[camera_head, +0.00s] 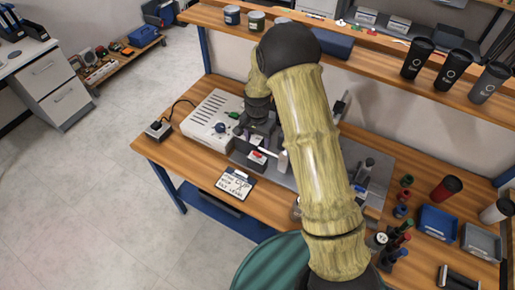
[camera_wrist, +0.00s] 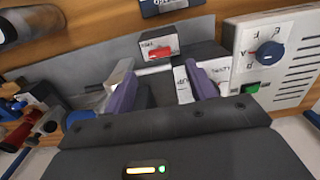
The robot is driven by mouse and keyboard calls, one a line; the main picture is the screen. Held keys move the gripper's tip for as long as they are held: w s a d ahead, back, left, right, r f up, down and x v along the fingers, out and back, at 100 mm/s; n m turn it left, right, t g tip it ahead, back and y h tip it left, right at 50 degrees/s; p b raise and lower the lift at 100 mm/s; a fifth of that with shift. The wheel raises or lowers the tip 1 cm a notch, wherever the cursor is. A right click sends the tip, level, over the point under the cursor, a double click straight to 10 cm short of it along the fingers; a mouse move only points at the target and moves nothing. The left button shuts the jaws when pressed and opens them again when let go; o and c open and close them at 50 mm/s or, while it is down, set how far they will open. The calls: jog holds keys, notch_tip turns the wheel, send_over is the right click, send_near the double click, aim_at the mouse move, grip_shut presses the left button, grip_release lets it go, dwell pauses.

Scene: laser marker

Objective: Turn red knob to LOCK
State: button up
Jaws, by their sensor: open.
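The red knob (camera_wrist: 160,53) sits on the front of a small light box with a dark top in the wrist view. Its handle lies roughly level in the picture, and the small lettering above it is too blurred to read. The knob also shows as a small red spot in the head view (camera_head: 257,154). My gripper (camera_wrist: 161,88) is open, with its two purple fingers apart and nothing seen between them. The knob appears beyond the fingertips and between them in the picture, apart from both. In the head view my arm covers part of the bench just right of the knob.
A white control box (camera_head: 212,120) with a blue dial (camera_wrist: 270,53) and green button (camera_wrist: 248,87) stands left of the knob in the head view. A clipboard (camera_head: 235,184) lies near the bench's front edge. Bottles and a blue bin (camera_head: 437,222) stand at right.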

aim_at(257, 153)
notch_tip(257, 153, down, 7)
jog(key=shift+r+p, duration=0.2)
jog(key=shift+p, duration=0.5)
jog(key=c, duration=1)
